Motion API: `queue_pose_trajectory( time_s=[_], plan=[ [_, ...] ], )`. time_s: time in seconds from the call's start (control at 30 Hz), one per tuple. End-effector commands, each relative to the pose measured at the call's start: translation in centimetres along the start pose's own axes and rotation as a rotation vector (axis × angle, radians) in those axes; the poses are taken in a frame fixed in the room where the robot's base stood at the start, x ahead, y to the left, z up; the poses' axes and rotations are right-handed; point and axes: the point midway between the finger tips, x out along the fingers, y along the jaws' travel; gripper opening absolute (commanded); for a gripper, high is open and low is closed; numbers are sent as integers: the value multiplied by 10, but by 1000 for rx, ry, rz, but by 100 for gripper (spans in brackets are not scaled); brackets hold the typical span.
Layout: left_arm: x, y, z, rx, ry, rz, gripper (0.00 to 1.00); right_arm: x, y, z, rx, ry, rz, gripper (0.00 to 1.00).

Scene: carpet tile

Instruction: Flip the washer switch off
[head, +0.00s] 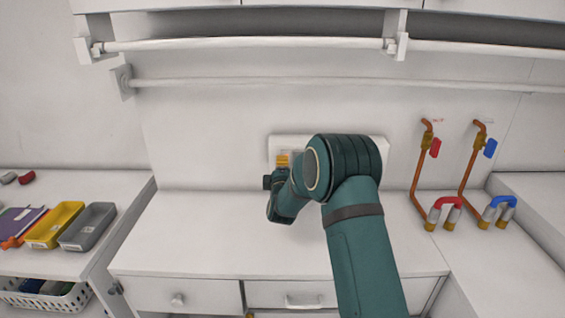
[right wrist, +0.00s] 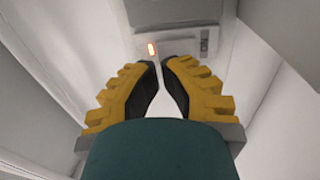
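A small switch (right wrist: 152,49) glows orange-red on a grey-white panel (right wrist: 178,40) in the right wrist view, just beyond my fingertips. My right gripper (right wrist: 161,62) has yellow fingers with black pads. The tips are close together with a narrow empty gap between them; the left tip is nearest the switch. I cannot tell whether it touches. In the head view, my right gripper (head: 283,160) is in front of a white wall panel (head: 365,144), partly hidden by my arm. The switch is hidden there. My left gripper is not in view.
A white counter (head: 190,235) below is clear. Orange pipes (head: 416,178) with red and blue valve handles stand at the right. A yellow tray (head: 55,225) and a grey tray (head: 88,227) lie at the left. White rails (head: 245,43) run along the wall above.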

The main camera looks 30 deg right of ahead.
Motion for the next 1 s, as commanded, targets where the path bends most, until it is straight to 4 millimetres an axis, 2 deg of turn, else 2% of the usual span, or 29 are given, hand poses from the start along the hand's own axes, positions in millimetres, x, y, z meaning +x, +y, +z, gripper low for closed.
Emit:
queue_pose_trajectory(
  time_s=[0.2, 0.5, 0.67, 0.83, 1.0],
  plan=[
    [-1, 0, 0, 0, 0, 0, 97, 11, 0, 0, 1, 0, 0, 0],
    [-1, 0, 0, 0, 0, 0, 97, 12, 0, 0, 0, 0, 0, 0],
    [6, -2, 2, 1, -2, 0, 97, 19, 0, -1, -1, 1, 0, 0],
    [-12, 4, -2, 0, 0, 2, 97, 25, 8, -1, 0, 1, -85, 0],
    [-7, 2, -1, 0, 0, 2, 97, 26, 6, 0, 1, 0, -92, 0]
  ],
)
